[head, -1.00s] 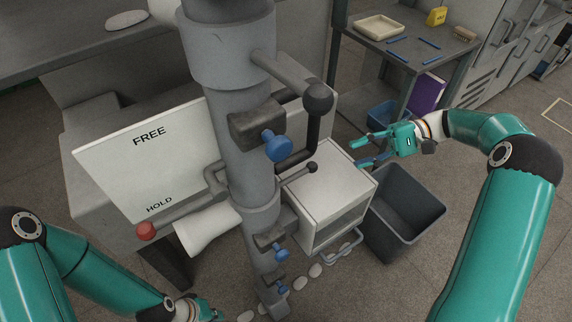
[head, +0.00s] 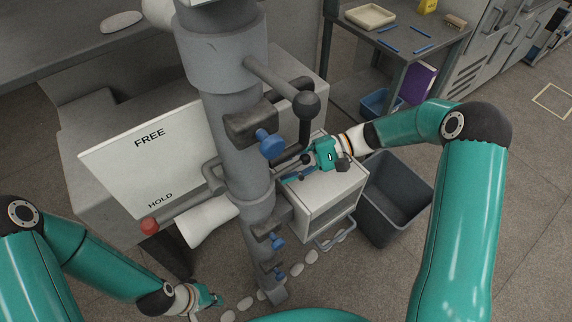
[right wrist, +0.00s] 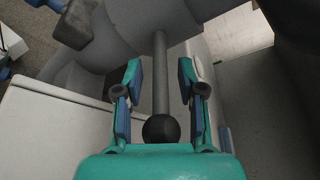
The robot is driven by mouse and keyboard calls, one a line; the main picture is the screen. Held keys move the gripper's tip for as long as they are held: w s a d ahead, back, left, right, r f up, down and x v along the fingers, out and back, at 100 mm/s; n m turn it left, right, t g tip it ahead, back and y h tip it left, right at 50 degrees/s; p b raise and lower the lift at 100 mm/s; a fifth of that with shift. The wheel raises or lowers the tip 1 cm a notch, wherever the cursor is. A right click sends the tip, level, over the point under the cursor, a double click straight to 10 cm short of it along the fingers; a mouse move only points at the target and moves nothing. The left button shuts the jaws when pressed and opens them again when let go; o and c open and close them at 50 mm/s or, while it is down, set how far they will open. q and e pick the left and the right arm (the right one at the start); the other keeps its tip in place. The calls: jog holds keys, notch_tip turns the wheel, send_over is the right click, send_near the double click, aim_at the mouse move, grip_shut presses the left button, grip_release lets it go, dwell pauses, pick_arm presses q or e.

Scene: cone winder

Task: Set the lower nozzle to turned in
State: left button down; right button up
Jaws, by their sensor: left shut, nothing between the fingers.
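A thin grey lever with a black ball end (right wrist: 161,128), which I take to be the lower nozzle's handle, sticks out from the grey column (head: 236,150). In the right wrist view it lies between the blue-padded fingers of my right gripper (right wrist: 162,90), with a gap on both sides. In the head view my right gripper (head: 302,172) is over the white box beside the column and mostly hides the lever. My left gripper (head: 215,300) is shut and empty, low at the left of the column.
A larger arm with a black ball joint (head: 306,106) is above my right gripper. Blue knobs (head: 270,145) sit on the column. A red-ended lever (head: 149,224) is by the FREE/HOLD board (head: 150,165). A dark bin (head: 395,200) stands right of the white box (head: 325,200).

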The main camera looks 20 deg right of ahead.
jog(key=shift+a, duration=0.2)
grip_shut()
jog(key=shift+s+f, duration=0.1)
dwell(0.5)
